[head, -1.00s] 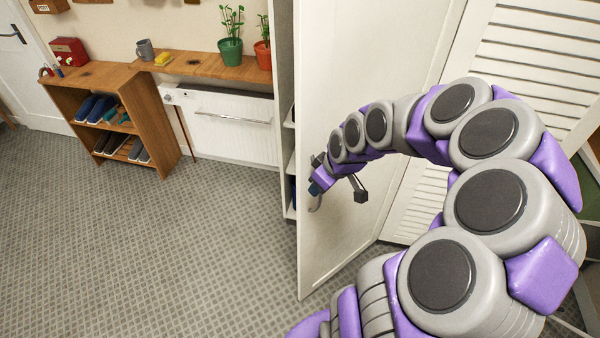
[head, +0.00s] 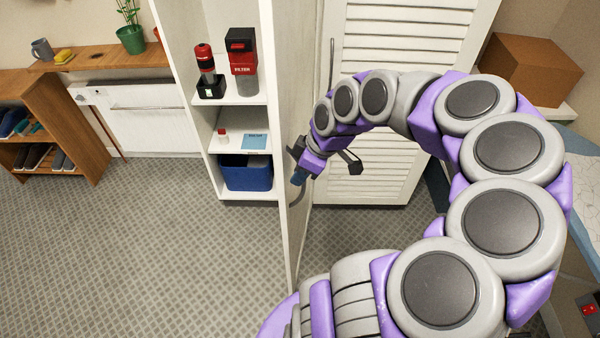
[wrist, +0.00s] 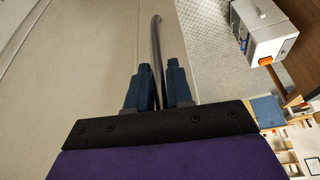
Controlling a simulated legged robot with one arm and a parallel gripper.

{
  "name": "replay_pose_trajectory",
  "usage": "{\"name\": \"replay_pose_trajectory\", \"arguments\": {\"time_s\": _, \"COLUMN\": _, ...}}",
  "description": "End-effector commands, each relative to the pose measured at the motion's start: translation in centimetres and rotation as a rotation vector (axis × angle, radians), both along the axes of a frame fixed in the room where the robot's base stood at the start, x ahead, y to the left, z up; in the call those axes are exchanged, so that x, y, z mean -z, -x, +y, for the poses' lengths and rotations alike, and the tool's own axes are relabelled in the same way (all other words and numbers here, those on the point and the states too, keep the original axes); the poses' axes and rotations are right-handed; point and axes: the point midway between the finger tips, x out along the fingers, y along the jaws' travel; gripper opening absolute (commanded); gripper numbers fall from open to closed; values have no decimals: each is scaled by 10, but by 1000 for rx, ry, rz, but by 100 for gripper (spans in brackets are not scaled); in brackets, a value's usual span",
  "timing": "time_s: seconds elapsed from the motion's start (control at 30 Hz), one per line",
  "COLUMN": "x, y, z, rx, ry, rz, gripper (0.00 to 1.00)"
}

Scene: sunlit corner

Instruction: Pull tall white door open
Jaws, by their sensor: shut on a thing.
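The tall white door (head: 293,90) stands open and shows nearly edge-on in the head view, beside the open cabinet. Its pale face fills the left of the wrist view (wrist: 75,70). A curved grey bar handle (wrist: 156,45) runs between the two blue fingers of my gripper (wrist: 158,88), which is shut on it. In the head view my gripper (head: 299,176) is at the door, with the handle's lower end (head: 298,199) showing below it.
Cabinet shelves (head: 240,105) hold red and black containers and a blue bin (head: 246,172). A louvred white door (head: 375,180) stands behind my arm. A wooden shoe rack (head: 85,150) is at left. The carpet (head: 150,240) at left is clear.

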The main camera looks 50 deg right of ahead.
Motion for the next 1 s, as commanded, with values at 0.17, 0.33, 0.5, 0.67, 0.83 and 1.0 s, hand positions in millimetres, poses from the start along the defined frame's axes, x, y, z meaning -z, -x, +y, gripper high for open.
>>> {"name": "replay_pose_trajectory", "arguments": {"time_s": 0.17, "x": -1, "y": 0, "z": -1, "rx": 2, "ry": 2, "rz": -2, "gripper": 0}}
{"name": "replay_pose_trajectory", "arguments": {"time_s": 0.33, "x": -1, "y": 0, "z": -2, "rx": 2, "ry": 0, "rz": -2, "gripper": 0}}
{"name": "replay_pose_trajectory", "arguments": {"time_s": 0.5, "x": 0, "y": 0, "z": -3, "rx": 1, "ry": 0, "rz": -2, "gripper": 31}}
{"name": "replay_pose_trajectory", "arguments": {"time_s": 0.67, "x": 0, "y": 0, "z": -3, "rx": 1, "ry": -1, "rz": -1, "gripper": 42}}
{"name": "replay_pose_trajectory", "arguments": {"time_s": 0.83, "x": 0, "y": 0, "z": -3, "rx": 1, "ry": -2, "rz": 0, "gripper": 42}}
{"name": "replay_pose_trajectory", "arguments": {"time_s": 1.0, "x": -10, "y": 3, "z": -4, "rx": 2, "ry": 0, "rz": -2, "gripper": 42}}
